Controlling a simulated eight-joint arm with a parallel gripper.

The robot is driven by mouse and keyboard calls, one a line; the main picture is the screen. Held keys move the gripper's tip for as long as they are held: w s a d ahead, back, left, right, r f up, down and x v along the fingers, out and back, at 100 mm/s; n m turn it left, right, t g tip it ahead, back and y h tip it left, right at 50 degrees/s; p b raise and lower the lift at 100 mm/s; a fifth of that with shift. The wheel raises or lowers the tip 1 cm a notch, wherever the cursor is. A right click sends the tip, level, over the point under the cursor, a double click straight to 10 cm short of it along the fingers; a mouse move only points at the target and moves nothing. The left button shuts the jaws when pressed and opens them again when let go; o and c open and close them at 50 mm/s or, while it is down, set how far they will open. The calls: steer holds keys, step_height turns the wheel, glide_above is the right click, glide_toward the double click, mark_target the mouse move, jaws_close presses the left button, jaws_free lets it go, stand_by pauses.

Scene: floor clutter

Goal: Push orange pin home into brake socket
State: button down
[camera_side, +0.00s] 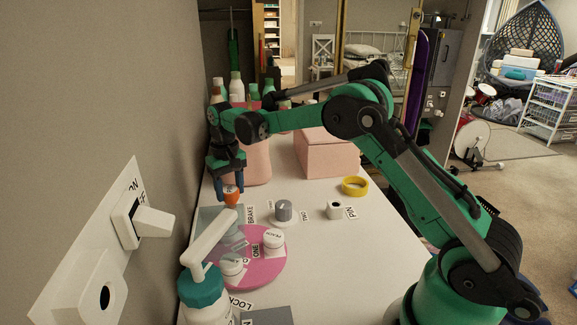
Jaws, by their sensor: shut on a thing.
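The orange pin (231,197) is small and tapers downward. My gripper (229,188) points down with its blue fingers shut on the pin's upper part. The pin is above a grey, glassy-looking plate (212,216) on the white table, beside a label reading BRAKE. The brake socket itself cannot be made out. I cannot tell whether the pin's tip touches or enters anything.
A pink disc (270,272) with white knobs lies in front, near a pump bottle (205,290). A grey knob (284,210), a white PIN holder (334,209) and a yellow ring (355,186) stand to the right. A pink box (325,155) is behind. A switch (150,220) juts from the left wall.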

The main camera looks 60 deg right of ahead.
mark_target(230, 189)
steer(key=shift+f, duration=0.65)
steer(key=shift+c, duration=1)
jaws_free()
steer(key=shift+r, duration=2.85)
